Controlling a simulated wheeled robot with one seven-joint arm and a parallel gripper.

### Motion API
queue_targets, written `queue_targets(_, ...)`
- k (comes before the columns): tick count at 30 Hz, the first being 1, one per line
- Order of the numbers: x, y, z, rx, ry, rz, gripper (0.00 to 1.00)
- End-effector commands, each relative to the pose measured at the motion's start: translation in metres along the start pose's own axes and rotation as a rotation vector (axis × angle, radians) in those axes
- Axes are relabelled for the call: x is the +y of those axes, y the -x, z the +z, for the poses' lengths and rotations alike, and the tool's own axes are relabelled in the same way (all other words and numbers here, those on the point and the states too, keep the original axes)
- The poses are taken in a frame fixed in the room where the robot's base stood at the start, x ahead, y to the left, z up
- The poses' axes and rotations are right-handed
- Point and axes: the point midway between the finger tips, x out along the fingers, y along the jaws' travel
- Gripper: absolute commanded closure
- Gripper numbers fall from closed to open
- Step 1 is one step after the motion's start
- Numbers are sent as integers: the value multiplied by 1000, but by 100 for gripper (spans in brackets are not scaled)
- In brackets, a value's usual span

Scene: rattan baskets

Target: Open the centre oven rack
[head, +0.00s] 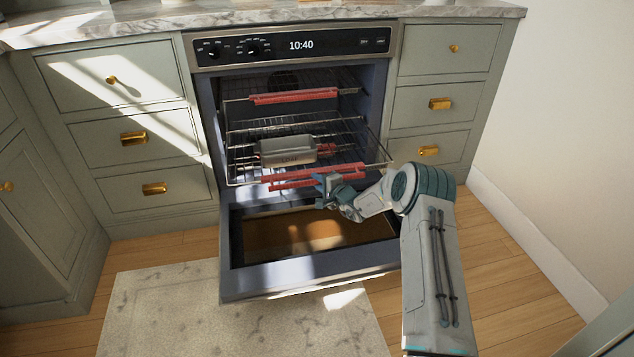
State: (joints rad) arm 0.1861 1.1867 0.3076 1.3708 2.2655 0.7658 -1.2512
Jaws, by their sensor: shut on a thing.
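The oven (290,50) stands with its door (310,275) folded down and open. An upper wire rack with a red front bar (293,97) sits inside. Below it, a wire rack (245,130) holds a grey metal pan (286,152) and extends toward the opening. Two red bars lie close together low at the front, an upper one (290,175) and a lower one (290,186). My gripper (322,184) is at their right part, above the open door, shut on a red bar. The fingers partly hide the contact, so I cannot tell exactly which bar is held.
Grey-green drawers with brass handles flank the oven on the left (120,105) and right (435,105). A pale rug (170,310) lies before the open door. Wooden floor (520,270) is clear at right, up to the white wall.

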Motion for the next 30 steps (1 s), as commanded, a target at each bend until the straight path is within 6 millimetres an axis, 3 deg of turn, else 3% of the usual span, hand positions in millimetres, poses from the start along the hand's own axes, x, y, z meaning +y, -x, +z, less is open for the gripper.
queue_targets(2, 0, 0, 2, -4, 0, 0, 100)
queue_targets(3, 0, 0, 2, -4, 0, 0, 78)
queue_targets(5, 0, 0, 2, -3, -1, 0, 62)
queue_targets(6, 0, 0, 1, -3, -1, 0, 59)
queue_targets(14, 0, 1, -1, 1, -1, 0, 59)
queue_targets(19, -2, 12, -1, 1, 0, 2, 59)
queue_targets(30, -3, 82, 1, 0, -2, 3, 59)
